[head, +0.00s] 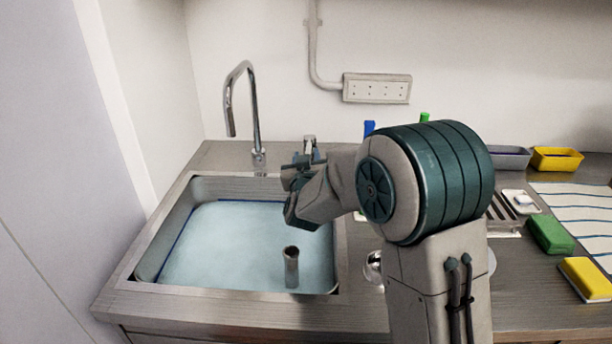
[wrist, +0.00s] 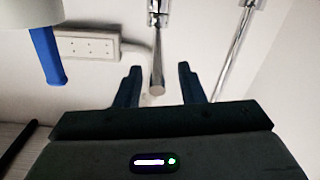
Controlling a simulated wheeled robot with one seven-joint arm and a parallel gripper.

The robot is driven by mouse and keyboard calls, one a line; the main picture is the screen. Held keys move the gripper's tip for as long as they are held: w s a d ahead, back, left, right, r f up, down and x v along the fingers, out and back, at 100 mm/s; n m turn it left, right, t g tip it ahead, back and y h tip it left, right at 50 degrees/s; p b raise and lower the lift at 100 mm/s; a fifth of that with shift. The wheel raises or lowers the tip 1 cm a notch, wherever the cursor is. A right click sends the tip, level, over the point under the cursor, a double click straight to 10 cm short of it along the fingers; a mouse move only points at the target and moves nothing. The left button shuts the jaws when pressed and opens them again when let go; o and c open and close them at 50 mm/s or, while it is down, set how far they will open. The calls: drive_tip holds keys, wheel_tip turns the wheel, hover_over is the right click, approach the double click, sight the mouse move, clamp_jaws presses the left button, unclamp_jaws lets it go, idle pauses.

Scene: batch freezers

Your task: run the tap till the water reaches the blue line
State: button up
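The steel sink (head: 262,186) holds pale blue water (head: 225,245). A dark blue line (head: 182,238) shows along the left wall at the water's edge; I cannot tell whether the surface is just at it or slightly below. The tap's curved spout (head: 254,105) stands behind the basin, with no stream visible under it. The tap lever (head: 310,143) is right of the spout. My gripper (head: 297,172) is in front of the lever. In the wrist view my gripper (wrist: 158,85) is open, with the lever's rod (wrist: 157,72) between its fingers and gaps on both sides.
A steel standpipe (head: 291,268) rises from the water. At the right are a green sponge (head: 550,234), a yellow sponge (head: 587,279), a yellow tub (head: 557,159) and a striped cloth (head: 580,212). A socket strip (head: 377,88) is on the wall. A blue-handled brush (wrist: 44,55) shows in the wrist view.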

drive_tip(key=s+b, duration=0.1)
drive_tip(key=s, duration=1)
drive_tip(key=shift+s+d, duration=0.25)
idle(0.4)
drive_tip(key=s+d+m+g+p, duration=0.1)
drive_tip(key=s+d+g+p, duration=0.2)
drive_tip(key=s+d+g, duration=0.4)
drive_tip(key=s+d+m+g+h+p, duration=0.1)
drive_tip(key=s+d+g, duration=0.7)
drive_tip(key=s, duration=1.1)
drive_tip(key=d+m+p, duration=0.1)
drive_tip(key=d+p, duration=0.1)
drive_tip(key=d, duration=0.2)
drive_tip(key=shift+p, duration=0.35)
